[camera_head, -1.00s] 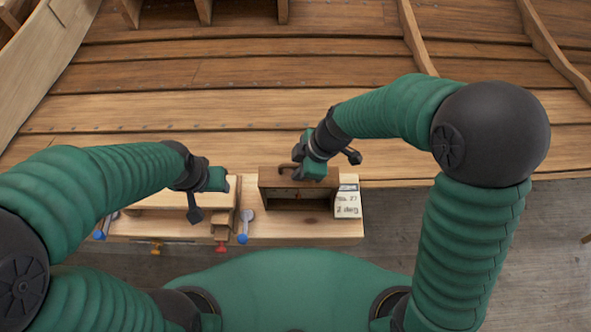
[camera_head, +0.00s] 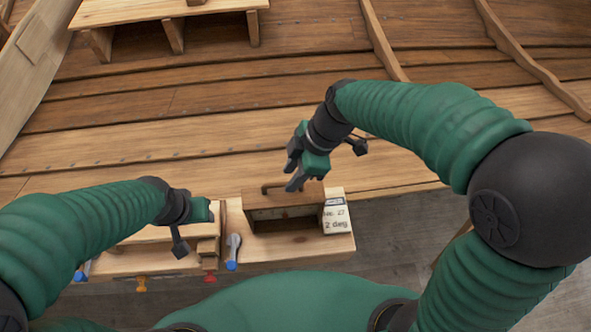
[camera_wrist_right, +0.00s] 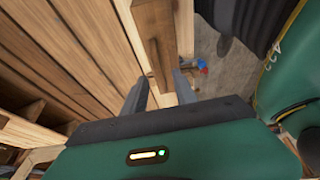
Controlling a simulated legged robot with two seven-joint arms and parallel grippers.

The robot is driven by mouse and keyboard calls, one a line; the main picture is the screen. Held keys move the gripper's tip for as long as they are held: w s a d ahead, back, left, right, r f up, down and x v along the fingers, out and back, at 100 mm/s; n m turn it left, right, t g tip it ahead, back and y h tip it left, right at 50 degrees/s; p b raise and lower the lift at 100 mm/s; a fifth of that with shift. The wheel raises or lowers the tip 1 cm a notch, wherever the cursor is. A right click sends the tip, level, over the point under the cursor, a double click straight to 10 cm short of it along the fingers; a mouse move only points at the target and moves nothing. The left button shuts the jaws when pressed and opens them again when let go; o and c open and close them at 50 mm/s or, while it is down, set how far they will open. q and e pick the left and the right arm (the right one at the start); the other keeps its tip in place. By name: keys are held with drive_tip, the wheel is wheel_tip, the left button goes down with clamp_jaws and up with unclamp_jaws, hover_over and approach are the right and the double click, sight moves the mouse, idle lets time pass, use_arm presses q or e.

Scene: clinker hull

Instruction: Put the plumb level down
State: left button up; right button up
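A wooden box-like frame with an open front (camera_head: 255,207) stands upright on the workbench, a thin bar handle (camera_head: 270,186) on its top. I take it for the plumb level, though no label names it. My right gripper (camera_head: 293,183) is just right of the handle. In the right wrist view its two fingers (camera_wrist_right: 160,93) are apart, with the wooden top (camera_wrist_right: 155,30) and its handle beyond them; nothing is clasped. My left gripper (camera_head: 207,212) is low over the left part of the bench; its fingers are not clear.
The workbench (camera_head: 295,245) carries a card reading "2 deg" (camera_head: 336,218), a blue-ended tool (camera_head: 233,252), and orange (camera_head: 141,285) and red (camera_head: 210,278) clamp ends at its front edge. The planked hull (camera_head: 220,110) rises behind. A slatted wooden seat (camera_head: 165,12) is at the top.

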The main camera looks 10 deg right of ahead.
drive_tip(key=v, duration=0.2)
drive_tip(key=shift+d+r, duration=0.1)
drive_tip(key=shift+r, duration=0.3)
use_arm(q)
drive_tip(key=shift+f, duration=0.3)
use_arm(e)
drive_tip(key=s+d+f+m+t+h, duration=0.1)
drive_tip(key=s+d+f+m+h, duration=0.1)
drive_tip(key=d+f+m, duration=0.3)
drive_tip(key=s+d+f+m+t+h, duration=0.1)
drive_tip(key=d+f+m, duration=0.4)
drive_tip(key=d+m, duration=0.5)
drive_tip(key=s+m+h, duration=0.1)
drive_tip(key=s+m, duration=0.1)
drive_tip(key=m, duration=0.1)
drive_tip(key=shift+s+t, duration=0.25)
drive_tip(key=shift+t, duration=0.05)
use_arm(q)
drive_tip(key=shift+a, duration=0.15)
use_arm(e)
drive_tip(key=shift+w, duration=0.1)
